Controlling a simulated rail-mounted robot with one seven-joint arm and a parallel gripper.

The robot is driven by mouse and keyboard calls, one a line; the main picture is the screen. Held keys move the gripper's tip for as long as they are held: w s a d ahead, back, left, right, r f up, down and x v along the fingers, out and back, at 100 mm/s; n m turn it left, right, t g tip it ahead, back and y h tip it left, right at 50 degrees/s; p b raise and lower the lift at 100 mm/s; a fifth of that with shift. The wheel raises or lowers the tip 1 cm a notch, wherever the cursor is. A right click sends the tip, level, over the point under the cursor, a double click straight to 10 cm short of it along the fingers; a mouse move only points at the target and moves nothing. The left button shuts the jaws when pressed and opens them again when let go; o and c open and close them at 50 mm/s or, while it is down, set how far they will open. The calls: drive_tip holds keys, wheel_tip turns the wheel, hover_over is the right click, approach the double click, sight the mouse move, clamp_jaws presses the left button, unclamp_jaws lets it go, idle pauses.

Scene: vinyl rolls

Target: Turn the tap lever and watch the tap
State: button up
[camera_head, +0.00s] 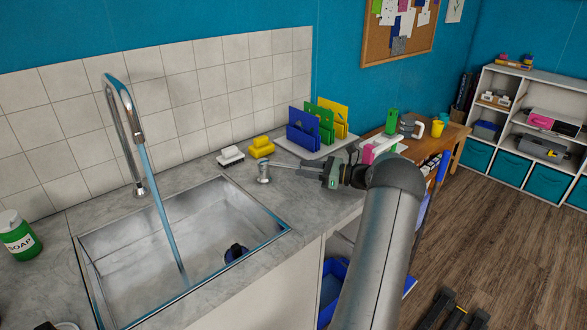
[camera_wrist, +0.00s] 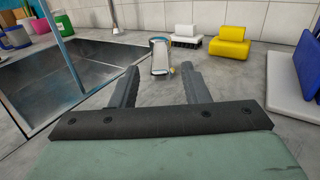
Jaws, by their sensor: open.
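The tall curved metal tap (camera_head: 118,110) stands behind the sink. A bluish stream of water (camera_head: 163,215) runs from its spout down into the sink; the stream also shows in the wrist view (camera_wrist: 63,48). The small metal tap lever (camera_head: 263,172) is on the counter, right of the sink. In the wrist view the lever (camera_wrist: 160,58) lies ahead, between the lines of my two dark fingers. My gripper (camera_wrist: 161,70) is open and empty, low over the counter, with its fingertips close to the lever.
A white block (camera_head: 230,156) and a yellow block (camera_head: 261,147) sit behind the lever. Colored holders (camera_head: 303,133) stand on a white tray to the right. A green soap bottle (camera_head: 19,238) is far left.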

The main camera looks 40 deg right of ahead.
drive_tip(key=b+v, duration=0.1)
drive_tip(key=v, duration=1.1)
drive_tip(key=shift+a+r, duration=0.1)
drive_tip(key=shift+a, duration=0.05)
idle(0.3)
